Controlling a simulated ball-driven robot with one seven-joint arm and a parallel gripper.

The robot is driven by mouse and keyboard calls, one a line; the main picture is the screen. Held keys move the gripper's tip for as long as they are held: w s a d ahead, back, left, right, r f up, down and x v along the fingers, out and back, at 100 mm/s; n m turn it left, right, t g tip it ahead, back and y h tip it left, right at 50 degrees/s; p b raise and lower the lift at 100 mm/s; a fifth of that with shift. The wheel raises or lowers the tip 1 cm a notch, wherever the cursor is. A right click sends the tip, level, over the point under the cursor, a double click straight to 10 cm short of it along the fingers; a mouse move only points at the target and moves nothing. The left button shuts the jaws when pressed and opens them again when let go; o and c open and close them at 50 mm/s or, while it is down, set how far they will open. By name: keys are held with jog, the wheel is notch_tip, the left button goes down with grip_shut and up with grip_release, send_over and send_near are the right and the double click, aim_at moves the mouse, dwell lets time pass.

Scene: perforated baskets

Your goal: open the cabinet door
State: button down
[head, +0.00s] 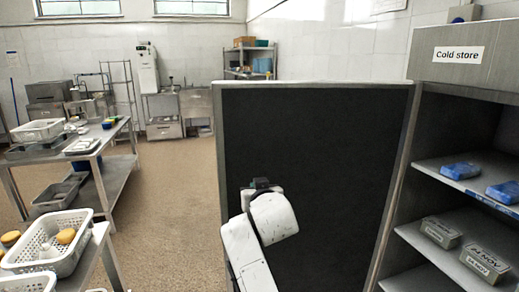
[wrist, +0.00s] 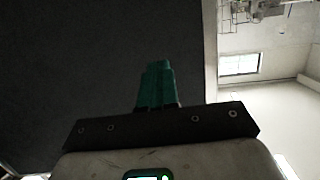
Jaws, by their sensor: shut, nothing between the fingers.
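The cabinet (head: 448,70), marked "Cold store", stands at the right in the head view. Its door (head: 310,150) is swung wide open, with its dark face in a pale metal frame towards me. The shelves inside are exposed. In the wrist view the dark door panel (wrist: 70,60) fills the left, and its pale edge runs down right of my fingers. My gripper (wrist: 155,85) has its green fingers shut together and empty in front of the dark panel. I cannot tell whether they touch it. In the head view my arm's pale links hide the fingers.
Blue packs (head: 461,170) and grey labelled boxes (head: 440,232) lie on the cabinet shelves. A metal table (head: 88,150) and white perforated baskets (head: 60,262) stand at the left. The brown floor (head: 175,200) between them and the door is clear.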

jog(key=p+v, duration=0.5)
jog(key=v, duration=0.3)
jog(key=shift+a, duration=0.2)
jog(key=shift+f, duration=0.15)
jog(key=s+d+f+m+g+h, duration=0.25)
jog(key=s+d+f+g, duration=0.35)
jog(key=s+d+f, duration=1.25)
jog(key=s+d+f+g, duration=0.2)
jog(key=s+d+f, duration=0.1)
jog(key=s, duration=0.7)
jog(key=s+d+f+g, duration=0.2)
jog(key=s+f+g, duration=0.1)
jog(key=s, duration=0.7)
jog(key=s+d+f+g, duration=0.3)
jog(key=s+f, duration=0.1)
jog(key=s, duration=0.6)
jog(key=shift+d+h, duration=0.3)
jog(key=shift+h, duration=0.05)
